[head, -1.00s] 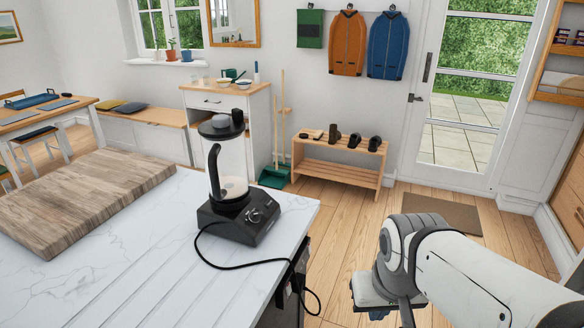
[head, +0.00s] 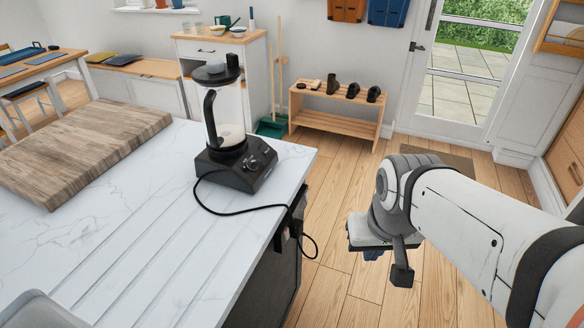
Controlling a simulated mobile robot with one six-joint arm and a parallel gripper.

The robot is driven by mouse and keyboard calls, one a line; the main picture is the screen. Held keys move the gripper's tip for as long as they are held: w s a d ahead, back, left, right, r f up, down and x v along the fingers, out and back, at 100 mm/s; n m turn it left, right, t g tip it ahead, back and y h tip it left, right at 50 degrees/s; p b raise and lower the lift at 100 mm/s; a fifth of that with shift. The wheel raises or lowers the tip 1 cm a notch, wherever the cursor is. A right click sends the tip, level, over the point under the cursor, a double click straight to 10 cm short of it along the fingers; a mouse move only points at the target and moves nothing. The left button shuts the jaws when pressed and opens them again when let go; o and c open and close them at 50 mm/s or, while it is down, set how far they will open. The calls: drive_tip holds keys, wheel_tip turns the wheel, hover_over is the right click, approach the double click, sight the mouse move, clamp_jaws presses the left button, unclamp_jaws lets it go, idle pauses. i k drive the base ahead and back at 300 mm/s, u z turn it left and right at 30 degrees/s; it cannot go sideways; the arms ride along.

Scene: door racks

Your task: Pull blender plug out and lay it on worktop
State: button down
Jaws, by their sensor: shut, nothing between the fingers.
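The blender (head: 234,130) stands upright on the white marbled worktop (head: 150,235), near its right edge. Its black cord (head: 240,212) runs over the worktop edge and hangs in a loop beside the dark cabinet side. The cord leads to a small dark plug (head: 296,228) at a socket area just below the edge; its detail is too small to tell how it sits. My gripper (head: 388,262) is to the right of the worktop, above the floor, apart from the plug and cord. It is shut and empty, and its fingertips are partly hidden by the wrist.
A thick wooden board (head: 85,150) lies on the worktop's left part. Grooves run across the front of the worktop, and the surface around the blender's front is clear. A shoe bench (head: 338,119) stands behind on the wooden floor. Open floor lies right of the worktop.

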sight(298, 224)
drive_tip(key=u, duration=1.35)
drive_tip(key=k, duration=1.15)
drive_tip(key=z, duration=1.25)
drive_tip(key=i, duration=1)
drive_tip(key=z, duration=0.1)
